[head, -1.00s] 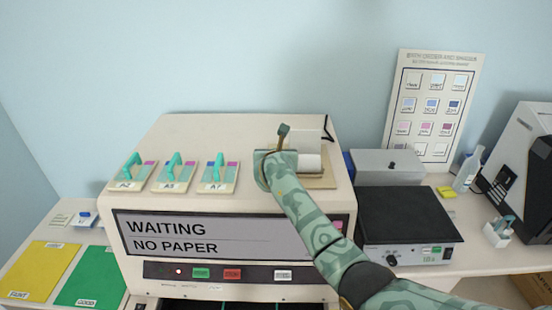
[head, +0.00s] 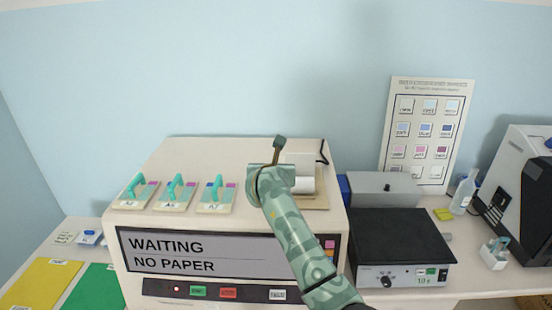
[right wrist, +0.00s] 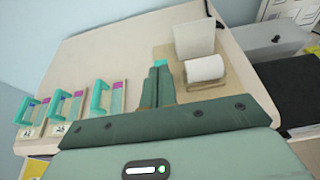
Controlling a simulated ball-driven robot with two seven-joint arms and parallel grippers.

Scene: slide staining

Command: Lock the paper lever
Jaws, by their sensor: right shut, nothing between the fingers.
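A white paper roll (head: 303,184) sits in its holder on a tan plate (head: 318,202) at the right of the machine top; the right wrist view shows the roll (right wrist: 205,69) too. A thin black bent piece (head: 323,152), possibly the paper lever, stands at the holder's far right; its top shows in the right wrist view (right wrist: 212,12). My right gripper (right wrist: 160,68) is shut and empty, left of the roll, near the plate's left edge. A light teal bit shows at its tips; I cannot tell whether they touch anything. My left gripper is out of view.
The machine (head: 150,222) reads WAITING, NO PAPER. Three teal-handled plates (head: 175,193) stand left on its top. A black-topped device (head: 398,238) and a grey box (head: 383,188) stand at its right. Bare machine top lies behind the plates.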

